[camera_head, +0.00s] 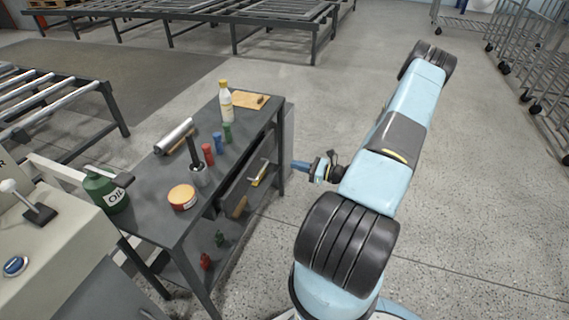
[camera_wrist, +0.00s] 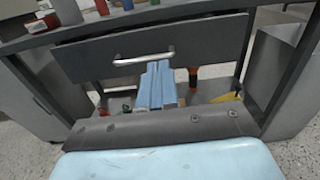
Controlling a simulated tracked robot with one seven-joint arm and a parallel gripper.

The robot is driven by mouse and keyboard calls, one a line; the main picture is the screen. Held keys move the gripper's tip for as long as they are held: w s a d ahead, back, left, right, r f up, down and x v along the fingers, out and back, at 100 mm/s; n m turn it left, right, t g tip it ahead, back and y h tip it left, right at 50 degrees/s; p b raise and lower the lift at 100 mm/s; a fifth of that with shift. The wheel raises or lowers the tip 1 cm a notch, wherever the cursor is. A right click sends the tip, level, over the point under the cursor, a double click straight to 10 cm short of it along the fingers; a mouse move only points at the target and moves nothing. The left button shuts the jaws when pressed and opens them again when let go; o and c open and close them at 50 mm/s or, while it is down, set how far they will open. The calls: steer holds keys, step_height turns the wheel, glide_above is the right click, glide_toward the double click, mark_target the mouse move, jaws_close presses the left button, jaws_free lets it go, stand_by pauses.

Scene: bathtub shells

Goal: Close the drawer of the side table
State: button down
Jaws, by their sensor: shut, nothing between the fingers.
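The side table (camera_head: 165,217) has a dark grey top and stands left of my arm. Its drawer (camera_head: 236,187) is under the top on the side facing my arm. It looks pulled out a little, but how far is hard to tell. In the wrist view the drawer front (camera_wrist: 190,48) fills the upper middle, with a silver bar handle (camera_wrist: 143,59). My gripper (camera_head: 296,165) is shut and empty, to the right of the table. Contact cannot be told.
On the table top are a white-yellow bottle (camera_head: 225,102), a round tin (camera_head: 183,197) and several small bottles. The lower shelf holds a red bottle (camera_head: 206,261) and an orange-and-black tool (camera_wrist: 193,77). A green oil can (camera_head: 106,192) stands at left.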

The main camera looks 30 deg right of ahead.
steer(key=n, duration=1.8)
glide_toward(256, 157)
steer(key=x, duration=0.7)
steer(key=shift+f, duration=0.15)
